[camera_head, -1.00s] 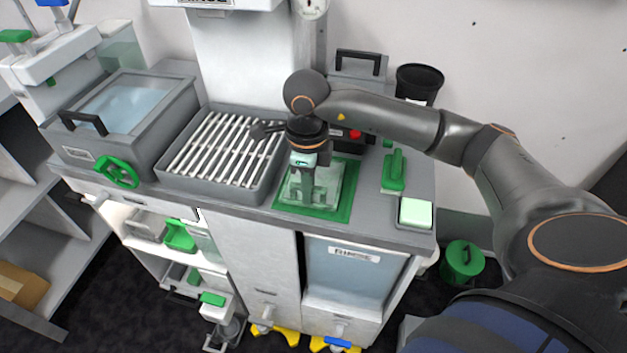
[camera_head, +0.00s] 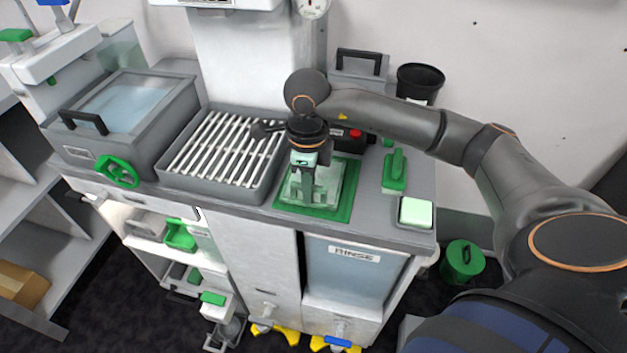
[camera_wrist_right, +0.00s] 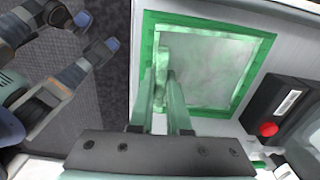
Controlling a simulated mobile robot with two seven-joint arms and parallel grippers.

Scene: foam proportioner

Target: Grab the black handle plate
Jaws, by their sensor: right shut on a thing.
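My right gripper (camera_head: 303,181) points down over a translucent pale-green plate (camera_head: 325,188) lying in a green square frame (camera_head: 345,207) on the counter. In the right wrist view the gripper (camera_wrist_right: 163,112) is shut on an upright handle (camera_wrist_right: 160,75) at one edge of the plate. The handle looks pale green-grey there, and the fingers hide much of it, so I cannot tell whether it is black. The plate seems to lie flat in the frame.
A ribbed grey tray (camera_head: 222,150) stands left of the frame. A dark box with a red button (camera_head: 355,134) is behind it. A green-handled block (camera_head: 395,172) and a pale-green pad (camera_head: 415,212) are to the right. Little counter is free.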

